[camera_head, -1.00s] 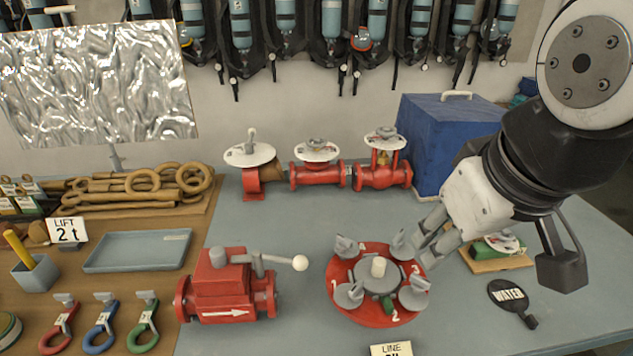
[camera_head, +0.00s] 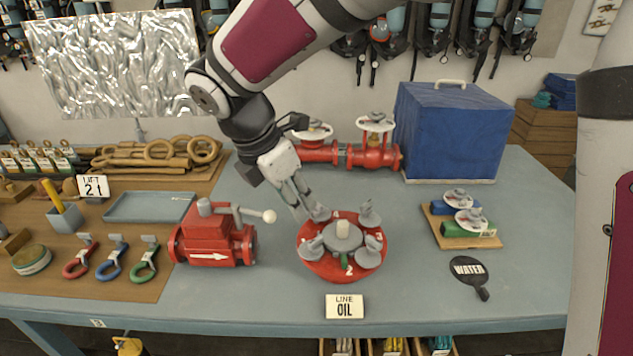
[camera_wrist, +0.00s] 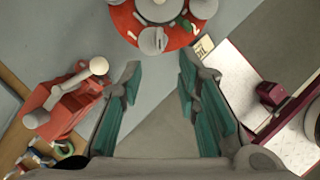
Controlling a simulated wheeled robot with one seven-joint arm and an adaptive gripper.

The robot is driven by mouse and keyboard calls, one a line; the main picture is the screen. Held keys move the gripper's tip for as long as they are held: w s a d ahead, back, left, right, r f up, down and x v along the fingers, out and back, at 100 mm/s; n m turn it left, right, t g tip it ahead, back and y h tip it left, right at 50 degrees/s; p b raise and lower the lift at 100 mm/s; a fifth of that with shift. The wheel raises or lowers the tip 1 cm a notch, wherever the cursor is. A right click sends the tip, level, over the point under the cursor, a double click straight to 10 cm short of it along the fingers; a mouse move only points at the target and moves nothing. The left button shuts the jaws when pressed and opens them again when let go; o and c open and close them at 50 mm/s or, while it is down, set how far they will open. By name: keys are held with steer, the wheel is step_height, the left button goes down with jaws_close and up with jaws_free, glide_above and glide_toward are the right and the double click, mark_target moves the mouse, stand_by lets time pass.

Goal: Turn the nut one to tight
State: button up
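The round red flange (camera_head: 335,272) lies on the table with a pale post at its centre and several grey wing nuts around it. Digits are painted on the flange; 2, 3 and 4 can be read, and I cannot make out the 1 clearly. The left wing nut (camera_head: 312,248) sits beside the bare lower-left rim. My gripper (camera_head: 308,207) hangs over the flange's left side and partly covers the upper-left wing nut (camera_head: 319,214). In the wrist view my gripper (camera_wrist: 160,62) is open and empty, with one wing nut (camera_wrist: 153,41) just beyond and between the fingertips.
A red valve (camera_head: 212,243) with a long lever ending in a white knob (camera_head: 269,216) stands left of the flange. A "LINE OIL" sign (camera_head: 345,306) stands in front. A black "WATER" paddle (camera_head: 468,268) lies right. Table between flange and paddle is clear.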

mark_target(316, 239)
steer(key=p+x, duration=0.2)
steer(key=x, duration=1.2)
steer(key=shift+r, duration=0.1)
jaws_close()
